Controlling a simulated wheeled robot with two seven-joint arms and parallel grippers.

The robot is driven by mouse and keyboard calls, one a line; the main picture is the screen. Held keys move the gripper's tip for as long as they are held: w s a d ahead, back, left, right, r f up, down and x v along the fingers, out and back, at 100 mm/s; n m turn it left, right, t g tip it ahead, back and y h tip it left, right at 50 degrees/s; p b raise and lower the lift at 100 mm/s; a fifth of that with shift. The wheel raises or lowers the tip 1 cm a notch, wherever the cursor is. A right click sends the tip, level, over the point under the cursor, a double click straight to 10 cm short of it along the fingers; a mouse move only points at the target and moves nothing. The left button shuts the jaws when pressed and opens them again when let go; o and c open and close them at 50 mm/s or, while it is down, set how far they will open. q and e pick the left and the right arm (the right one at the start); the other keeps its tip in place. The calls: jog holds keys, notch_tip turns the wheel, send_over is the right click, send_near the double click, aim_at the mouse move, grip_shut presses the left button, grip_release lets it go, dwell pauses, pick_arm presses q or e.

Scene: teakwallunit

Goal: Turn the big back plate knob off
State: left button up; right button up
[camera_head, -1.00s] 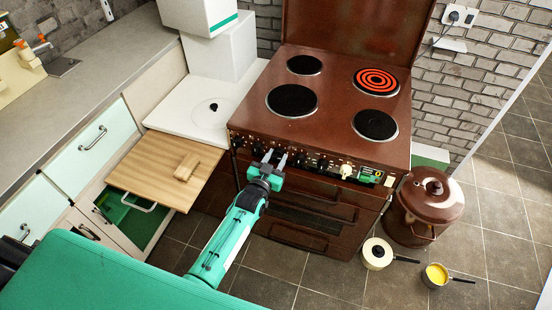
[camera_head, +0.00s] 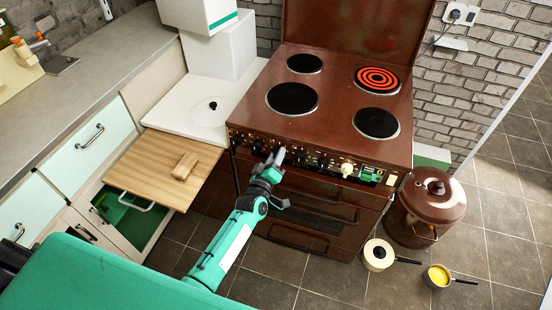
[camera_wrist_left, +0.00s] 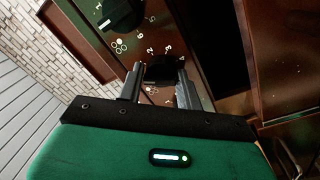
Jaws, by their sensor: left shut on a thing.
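The brown stove's control panel (camera_head: 312,160) carries a row of black knobs and one pale knob (camera_head: 346,169). My left gripper (camera_head: 276,156) is at the left half of this row, its fingers pointing at the panel. In the left wrist view a black knob (camera_wrist_left: 160,74) sits between the two fingertips (camera_wrist_left: 160,88), with numbers printed around it. The gripper is shut on this knob; the fingers partly hide its markings. Another black knob (camera_wrist_left: 118,14) shows above left. The back right plate (camera_head: 376,80) glows red-orange; the other plates are dark. My right gripper is not in view.
A pulled-out wooden board (camera_head: 160,168) with a small wooden block is left of my arm. A brown lidded bin (camera_head: 432,200), a cream lidded pot (camera_head: 378,254) and a pan with yellow contents (camera_head: 438,275) stand on the floor at right.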

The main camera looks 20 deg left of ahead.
pick_arm(q)
jog(key=n+b, duration=0.1)
jog(key=n, duration=0.5)
jog(key=shift+f+n+y+b, duration=0.15)
jog(key=shift+n+y+b, duration=0.15)
jog(key=shift+y, duration=0.1)
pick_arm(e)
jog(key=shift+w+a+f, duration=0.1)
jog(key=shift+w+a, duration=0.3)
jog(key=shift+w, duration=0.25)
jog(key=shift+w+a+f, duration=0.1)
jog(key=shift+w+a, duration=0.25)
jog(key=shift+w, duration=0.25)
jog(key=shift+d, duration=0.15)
pick_arm(q)
jog(key=o, duration=0.9)
jog(key=shift+a, duration=0.1)
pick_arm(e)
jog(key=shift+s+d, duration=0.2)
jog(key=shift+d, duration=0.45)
pick_arm(q)
jog(key=shift+s, duration=0.1)
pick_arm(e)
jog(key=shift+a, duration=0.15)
